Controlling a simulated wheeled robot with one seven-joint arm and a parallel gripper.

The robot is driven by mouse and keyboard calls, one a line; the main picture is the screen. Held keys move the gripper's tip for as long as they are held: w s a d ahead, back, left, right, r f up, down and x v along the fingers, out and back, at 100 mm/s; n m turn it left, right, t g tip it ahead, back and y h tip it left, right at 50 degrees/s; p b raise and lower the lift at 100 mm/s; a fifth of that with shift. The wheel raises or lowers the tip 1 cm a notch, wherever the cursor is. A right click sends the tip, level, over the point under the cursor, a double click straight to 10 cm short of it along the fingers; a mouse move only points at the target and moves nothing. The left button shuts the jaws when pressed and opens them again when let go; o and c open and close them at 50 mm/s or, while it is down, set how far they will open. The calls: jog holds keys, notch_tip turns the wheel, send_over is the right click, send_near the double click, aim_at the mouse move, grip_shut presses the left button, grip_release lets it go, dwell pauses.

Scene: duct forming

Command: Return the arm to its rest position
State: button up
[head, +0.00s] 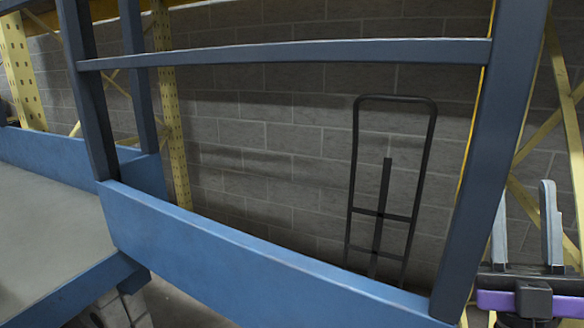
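My gripper (525,212) shows at the lower right edge of the head view. Its two pale grey fingers point upward and stand apart, with nothing seen between them. Below them are a dark body and a purple band, partly cut off by the picture's edge. The rest of my arm is mostly out of view.
A blue metal frame (265,268) with uprights and a top rail crosses the near view, close left of my gripper. A grey flat surface (45,235) lies at left. A black hand truck (357,170) stands before the block wall (255,120). Yellow perforated posts (168,110) stand behind.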

jog(key=s+a+f+m+g+h+p, duration=0.15)
jog(key=s+f+m+g+h, duration=0.35)
jog(key=f, duration=0.6)
jog(key=s+a+f+m+g+h, duration=0.2)
jog(key=s+f+m+g+h, duration=0.35)
jog(key=f, duration=0.55)
jog(key=s+a+f+g+y, duration=0.1)
jog(key=s+f+g, duration=0.1)
jog(key=s, duration=0.5)
jog(key=s+a+f+g+y+p, duration=0.1)
jog(key=s+a+f+y, duration=0.1)
jog(key=s+f, duration=0.2)
jog(key=s+a+f+g+y+p, duration=0.1)
jog(key=s+f+g, duration=0.1)
jog(key=s, duration=0.8)
jog(key=shift+a+f+g, duration=0.15)
jog(key=shift+f+g, duration=0.2)
jog(key=shift+f, duration=0.55)
jog(key=shift+a+y, duration=0.1)
jog(key=shift+y, duration=0.15)
